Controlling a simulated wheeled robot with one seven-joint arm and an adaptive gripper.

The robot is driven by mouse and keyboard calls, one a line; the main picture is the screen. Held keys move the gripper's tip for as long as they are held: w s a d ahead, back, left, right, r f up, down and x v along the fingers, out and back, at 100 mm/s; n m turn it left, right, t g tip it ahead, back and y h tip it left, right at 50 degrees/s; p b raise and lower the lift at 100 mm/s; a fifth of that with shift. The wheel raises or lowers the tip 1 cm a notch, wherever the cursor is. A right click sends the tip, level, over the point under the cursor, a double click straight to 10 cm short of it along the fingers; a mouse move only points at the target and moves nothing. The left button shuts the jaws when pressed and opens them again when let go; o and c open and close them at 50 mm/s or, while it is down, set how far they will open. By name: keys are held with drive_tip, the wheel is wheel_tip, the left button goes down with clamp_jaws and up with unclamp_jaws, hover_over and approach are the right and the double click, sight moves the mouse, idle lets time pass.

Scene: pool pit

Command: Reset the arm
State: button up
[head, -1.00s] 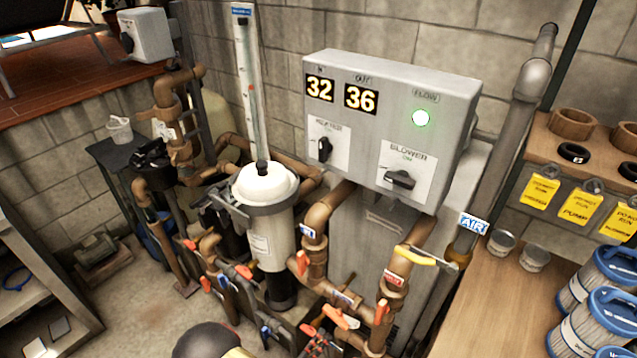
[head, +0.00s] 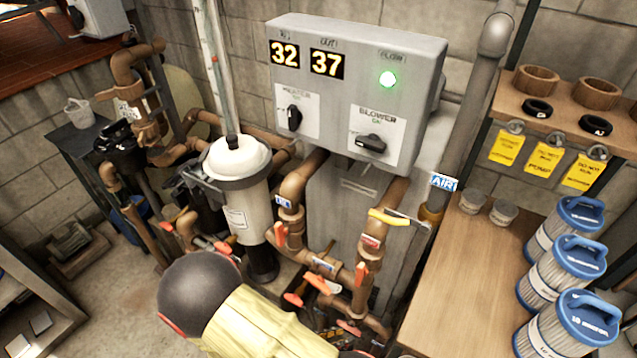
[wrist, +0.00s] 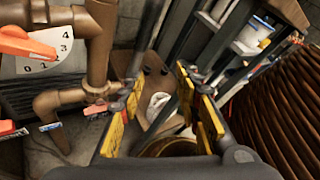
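In the wrist view my gripper (wrist: 158,98) is open. Its two yellow-padded fingers stand apart with a clear gap and nothing between them. Brown pipes (wrist: 98,45) and an orange handle (wrist: 22,42) by a numbered dial are to the left of the fingers. In the head view my arm (head: 215,300), with a dark rounded joint and a pale yellow section, shows at the bottom. It is in front of the pipework, and my gripper cannot be made out there.
A grey control box (head: 355,90) reads 32 and 37 with a green light. A white filter housing (head: 238,185) stands among brown pipes with orange handles. A wooden bench (head: 470,270) at right holds blue-topped cartridges (head: 570,265). Ribbed brown coils (wrist: 275,105) are close at right in the wrist view.

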drive_tip(key=s+d+r+m+g+y, duration=0.1)
drive_tip(key=s+r+m+g+y, duration=0.3)
drive_tip(key=r+m, duration=0.6)
drive_tip(key=w+d+r+m+g+y, duration=0.1)
drive_tip(key=r+m+g+y, duration=0.1)
drive_tip(key=r+m+y, duration=0.65)
drive_tip(key=d+r+m+t, duration=0.3)
drive_tip(key=d+r+m, duration=0.1)
drive_tip(key=r, duration=0.6)
drive_tip(key=s+d+r+m+t, duration=0.1)
drive_tip(key=d+r+m+t, duration=0.2)
drive_tip(key=d+r, duration=0.4)
drive_tip(key=shift+d+r+m+t+y, duration=0.3)
drive_tip(key=shift+r+m, duration=0.55)
drive_tip(key=shift+r, duration=0.85)
idle(2.8)
